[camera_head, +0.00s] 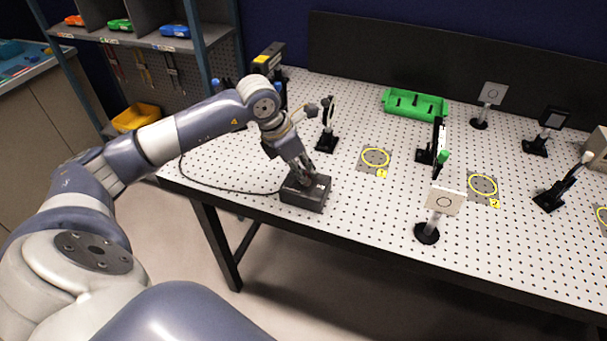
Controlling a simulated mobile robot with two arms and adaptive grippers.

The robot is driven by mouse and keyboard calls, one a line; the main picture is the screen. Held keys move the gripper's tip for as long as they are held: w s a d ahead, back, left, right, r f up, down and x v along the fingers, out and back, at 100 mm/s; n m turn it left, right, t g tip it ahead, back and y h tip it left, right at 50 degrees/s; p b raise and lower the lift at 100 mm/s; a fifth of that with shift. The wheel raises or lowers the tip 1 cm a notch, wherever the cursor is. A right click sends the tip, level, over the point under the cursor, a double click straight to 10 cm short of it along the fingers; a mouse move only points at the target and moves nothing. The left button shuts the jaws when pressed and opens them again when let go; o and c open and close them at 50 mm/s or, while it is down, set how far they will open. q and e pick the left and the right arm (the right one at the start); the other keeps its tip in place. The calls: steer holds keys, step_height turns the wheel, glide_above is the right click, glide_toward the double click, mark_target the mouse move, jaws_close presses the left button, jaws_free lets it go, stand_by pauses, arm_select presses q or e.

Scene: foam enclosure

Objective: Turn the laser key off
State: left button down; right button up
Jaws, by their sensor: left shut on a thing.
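A small black laser control box (306,193) sits near the front left edge of the perforated optical table (345,215). A dark cable runs from it to the left and back. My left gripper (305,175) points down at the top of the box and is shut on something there. The key itself is hidden by the fingers, so its position cannot be seen. A black laser head with a yellow label (268,60) stands at the back left of the table. My right gripper is not in view.
A green tray (415,104) lies at the back. Yellow rings (376,157) mark spots. A shelf rack (150,40) stands behind left.

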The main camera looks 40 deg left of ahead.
arm_select(q)
steer(key=n+b, duration=0.1)
steer(key=n, duration=0.1)
steer(key=n+y+b, duration=0.1)
steer(key=n+b, duration=0.1)
steer(key=shift+d+n+t+y, duration=0.15)
steer(key=shift+n+t+y, duration=0.15)
steer(key=shift+t, duration=0.1)
steer(key=shift+r+n+y+b, duration=0.1)
steer(key=shift+n+y+b, duration=0.9)
steer(key=shift+n, duration=1.1)
steer(key=c, duration=1.7)
jaws_free()
steer(key=shift+r, duration=0.1)
steer(key=v, duration=1.1)
steer(key=shift+s+r, duration=0.1)
steer(key=shift+r, duration=0.3)
